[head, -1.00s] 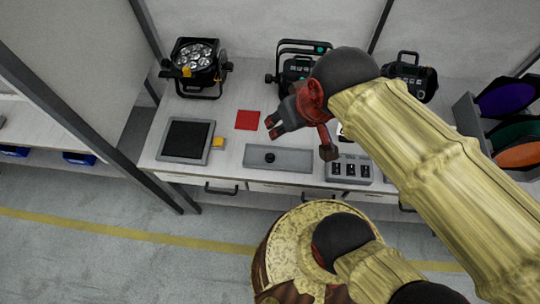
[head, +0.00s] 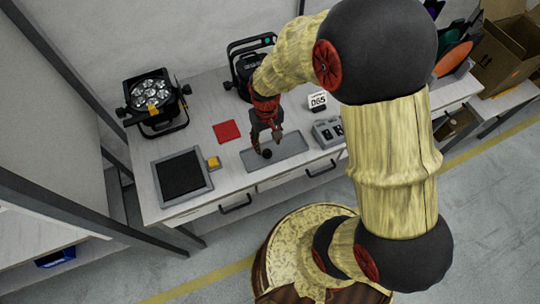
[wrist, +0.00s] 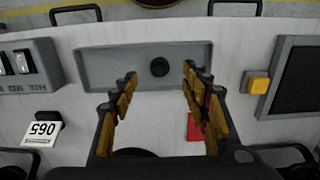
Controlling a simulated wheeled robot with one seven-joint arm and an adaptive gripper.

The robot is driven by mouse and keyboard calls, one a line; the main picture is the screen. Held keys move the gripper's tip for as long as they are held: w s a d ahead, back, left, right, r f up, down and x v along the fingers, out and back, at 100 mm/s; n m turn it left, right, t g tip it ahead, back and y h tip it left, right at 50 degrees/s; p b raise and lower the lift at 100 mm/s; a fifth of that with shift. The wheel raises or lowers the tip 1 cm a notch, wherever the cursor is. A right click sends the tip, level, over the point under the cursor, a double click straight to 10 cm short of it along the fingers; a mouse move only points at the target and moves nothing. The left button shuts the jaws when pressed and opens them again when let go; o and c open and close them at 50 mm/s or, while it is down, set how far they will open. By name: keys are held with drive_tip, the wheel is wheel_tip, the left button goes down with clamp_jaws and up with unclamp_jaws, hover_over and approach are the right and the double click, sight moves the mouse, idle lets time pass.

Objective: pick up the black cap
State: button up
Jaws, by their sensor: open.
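The black cap (wrist: 159,67) is a small round dark piece lying in the shallow grey tray (wrist: 100,70). In the wrist view it sits near the middle of the tray, centred between my two fingers and a little beyond their tips. My gripper (wrist: 158,80) is open and empty, its fingers on either side of the cap's line. In the head view my gripper (head: 266,145) hangs over the grey tray (head: 290,146), with the cap (head: 267,154) showing close by its fingertips. I cannot tell the exact height of the fingertips above the tray.
Left of the tray are a yellow block (head: 213,162), a dark-screened panel (head: 181,177) and a red square (head: 227,131). A grey switch box (head: 328,132) and a "065" card (head: 317,101) are to the right. A stage light (head: 154,100) stands behind.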

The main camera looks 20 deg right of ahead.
sight(267, 151)
drive_tip(key=shift+w+f, duration=0.1)
drive_tip(key=shift+w, duration=0.25)
drive_tip(key=shift+w+f+b, duration=0.1)
drive_tip(key=shift+f+b, duration=0.2)
drive_tip(key=shift+f, duration=1.1)
wheel_tip(267, 151, down, 5)
drive_tip(key=shift+r+b, duration=0.15)
drive_tip(key=shift+b, duration=0.8)
drive_tip(key=shift+c, duration=1.2)
drive_tip(key=c, duration=0.6)
drive_tip(key=shift+r, duration=0.1)
